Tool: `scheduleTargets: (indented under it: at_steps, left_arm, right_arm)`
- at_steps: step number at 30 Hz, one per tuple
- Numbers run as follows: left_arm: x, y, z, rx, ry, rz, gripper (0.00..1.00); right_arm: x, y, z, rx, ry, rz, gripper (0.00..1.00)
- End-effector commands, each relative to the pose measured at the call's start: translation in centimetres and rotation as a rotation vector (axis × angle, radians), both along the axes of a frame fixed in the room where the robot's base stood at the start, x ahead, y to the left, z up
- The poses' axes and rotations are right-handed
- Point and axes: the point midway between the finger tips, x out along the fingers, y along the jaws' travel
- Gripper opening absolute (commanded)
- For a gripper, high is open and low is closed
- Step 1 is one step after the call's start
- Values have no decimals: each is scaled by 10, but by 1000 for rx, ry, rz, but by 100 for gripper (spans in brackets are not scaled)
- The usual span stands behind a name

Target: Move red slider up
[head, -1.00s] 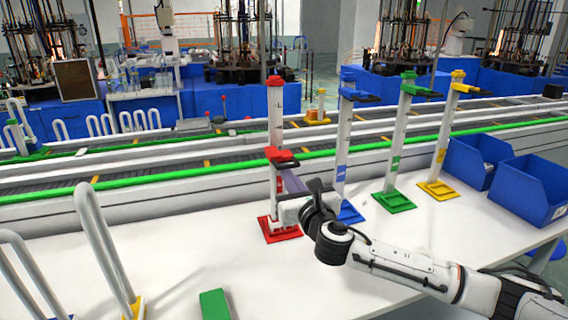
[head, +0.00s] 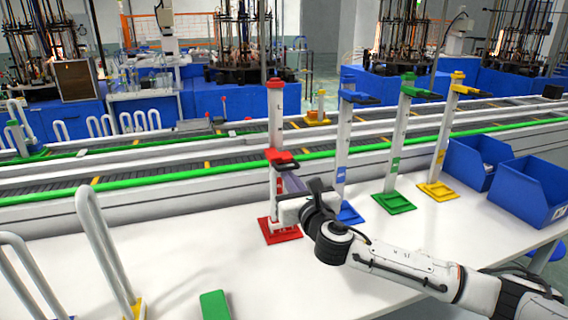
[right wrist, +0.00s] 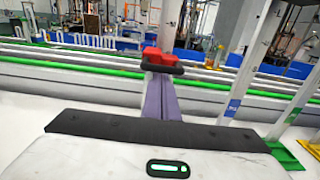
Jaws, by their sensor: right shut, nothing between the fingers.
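The red slider (head: 281,157) sits partway up a white post with a red base (head: 279,231) and a red cap (head: 275,82). In the right wrist view the red slider (right wrist: 152,52) shows with its black handle (right wrist: 165,69) straight ahead. My right gripper (head: 284,172) is shut and empty. Its purple-grey fingers point up at the slider, with the tips just under the black handle. In the right wrist view my right gripper (right wrist: 159,76) has its tips partly hidden by the handle; I cannot tell if they touch. My left gripper is not in view.
Posts with a blue slider (head: 356,98), a green slider (head: 421,92) and a yellow slider (head: 468,89) stand to the right, their sliders high. Blue bins (head: 529,192) stand at the right. White curved tubes (head: 103,243) and a green block (head: 215,305) are at the left front.

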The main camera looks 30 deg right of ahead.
Motion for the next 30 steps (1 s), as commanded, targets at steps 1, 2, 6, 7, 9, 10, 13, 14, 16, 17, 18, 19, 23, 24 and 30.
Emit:
scheduleTargets:
  at_steps: [1,2,6,7,9,10,13,14,16,17,18,19,23,24,30]
  left_arm:
    - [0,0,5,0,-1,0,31]
    - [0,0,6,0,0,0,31]
    - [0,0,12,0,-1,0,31]
    - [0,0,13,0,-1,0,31]
    - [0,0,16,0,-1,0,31]
    - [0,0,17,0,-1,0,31]
    - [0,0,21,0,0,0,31]
    - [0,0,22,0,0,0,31]
    - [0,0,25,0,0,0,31]
    - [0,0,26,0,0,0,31]
    - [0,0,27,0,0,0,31]
    - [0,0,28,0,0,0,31]
    - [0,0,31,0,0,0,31]
    - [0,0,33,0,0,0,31]
    - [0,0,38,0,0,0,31]
  right_arm:
    - [0,0,4,0,0,0,0]
    - [0,0,5,0,1,0,0]
    - [0,0,10,0,1,0,0]
    - [0,0,11,0,1,0,0]
    - [0,0,14,0,0,0,0]
    - [0,0,16,0,-1,0,0]
    - [0,0,21,-1,-3,0,0]
    - [0,0,22,-1,-3,0,0]
    - [0,0,25,0,-4,0,0]
    - [0,0,26,-1,-4,0,0]
    - [0,0,28,0,-5,0,0]
    - [0,0,29,0,-6,0,0]
    - [0,0,35,-2,-7,0,0]
    - [0,0,36,-2,-7,0,0]
    - [0,-1,45,-2,-7,-1,0]
